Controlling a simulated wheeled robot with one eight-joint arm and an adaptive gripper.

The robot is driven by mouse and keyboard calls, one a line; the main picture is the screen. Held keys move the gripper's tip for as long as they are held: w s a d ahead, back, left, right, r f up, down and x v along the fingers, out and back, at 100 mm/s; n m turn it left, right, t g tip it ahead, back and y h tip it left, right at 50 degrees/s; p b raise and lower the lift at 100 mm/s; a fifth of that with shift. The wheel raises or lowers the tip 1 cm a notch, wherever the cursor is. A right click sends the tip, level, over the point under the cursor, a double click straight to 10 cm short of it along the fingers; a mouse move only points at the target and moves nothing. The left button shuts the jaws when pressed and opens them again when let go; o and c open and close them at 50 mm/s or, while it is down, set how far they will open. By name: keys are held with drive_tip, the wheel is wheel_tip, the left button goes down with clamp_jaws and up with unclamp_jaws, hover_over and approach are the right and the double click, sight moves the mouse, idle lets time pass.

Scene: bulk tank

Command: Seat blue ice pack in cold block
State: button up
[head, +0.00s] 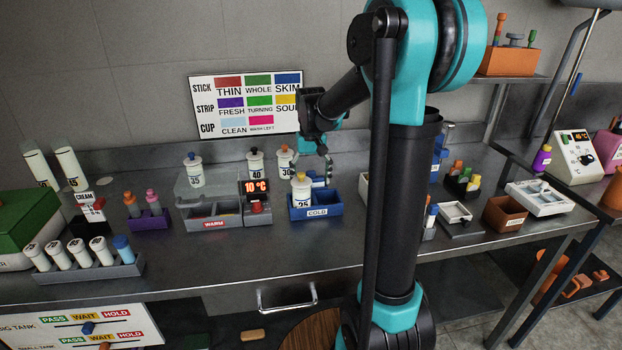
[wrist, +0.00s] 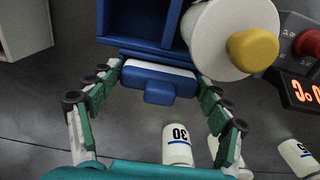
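The blue cold block (head: 317,212), with a COLD label, sits on the bench right of the warm block. The wrist view shows an open, empty compartment of the cold block (wrist: 132,20). A blue ice pack (wrist: 158,90) with a white band and a small tab lies along the block's wall-side edge; I cannot tell how deep it sits. My gripper (head: 324,168) points down over that edge. The head view mostly hides the pack.
A white bottle marked 25 with a yellow cap (head: 301,190) stands in the cold block, close to the fingers. The warm block (head: 215,222) with its 10 °C display is to the left. Bottles 40 (head: 256,166) and 30 (head: 285,161) stand behind, near the wall.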

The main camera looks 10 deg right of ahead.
drive_tip(key=shift+o, duration=0.9)
wheel_tip(320, 180, up, 12)
drive_tip(key=shift+r, duration=0.15)
